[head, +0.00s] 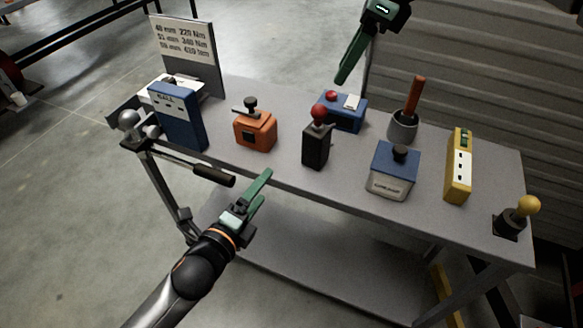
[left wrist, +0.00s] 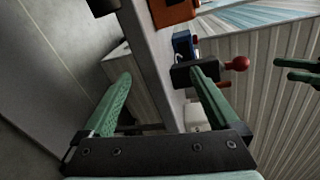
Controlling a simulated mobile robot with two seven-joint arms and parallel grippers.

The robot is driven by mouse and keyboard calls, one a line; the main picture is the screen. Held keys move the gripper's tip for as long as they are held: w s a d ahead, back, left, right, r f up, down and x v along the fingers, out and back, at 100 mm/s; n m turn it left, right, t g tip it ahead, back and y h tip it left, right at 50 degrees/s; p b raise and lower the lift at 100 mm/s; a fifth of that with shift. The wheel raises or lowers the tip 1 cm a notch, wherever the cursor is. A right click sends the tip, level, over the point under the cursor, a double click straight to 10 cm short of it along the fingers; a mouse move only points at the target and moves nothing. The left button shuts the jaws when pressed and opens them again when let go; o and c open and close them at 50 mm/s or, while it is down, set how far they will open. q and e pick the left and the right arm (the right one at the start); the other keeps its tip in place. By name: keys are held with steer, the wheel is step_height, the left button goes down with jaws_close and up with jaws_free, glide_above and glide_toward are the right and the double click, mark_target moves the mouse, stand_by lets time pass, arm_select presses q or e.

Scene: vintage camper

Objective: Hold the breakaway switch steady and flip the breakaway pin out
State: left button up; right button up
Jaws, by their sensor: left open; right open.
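A black upright block with a red ball knob (head: 316,146) stands near the table's front edge. It looks like the breakaway switch, with the red ball (head: 319,112) as its pin, but I read no label on it. The left wrist view shows the block lying sideways in the picture, partly behind a finger, with its red ball (left wrist: 237,63) clear. My left gripper (head: 266,186) is open and empty, in front of the table edge, left of and nearer than the block. My right gripper (head: 349,66) is open and empty, raised above the back of the table; it also shows in the left wrist view (left wrist: 289,73).
An orange box with a black knob (head: 256,131) is left of the block; a blue box with a red button (head: 343,112) is behind it. A blue-and-white box (head: 392,171), a mortar (head: 403,126) and a yellow level (head: 458,166) stand right. A dark-handled bar (head: 213,174) juts near my left gripper.

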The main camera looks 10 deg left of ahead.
mark_target(324, 135)
arm_select(q)
step_height(324, 135, up, 6)
steer(key=w+d+f+m+t+h, duration=0.1)
steer(key=w+d+m+h, duration=0.1)
steer(key=m, duration=0.5)
steer(key=w+d+m, duration=0.3)
steer(key=w, duration=0.1)
steer(key=w+d+m+h, duration=0.1)
steer(key=w+d+m, duration=0.2)
steer(key=d+m, duration=0.1)
steer(key=w+d+m, duration=0.3)
steer(key=w, duration=0.1)
steer(key=shift+w+d+f+m+g+h, duration=0.1)
steer(key=shift+w+d+m+g+h, duration=0.1)
steer(key=shift+w+m+g+h, duration=0.15)
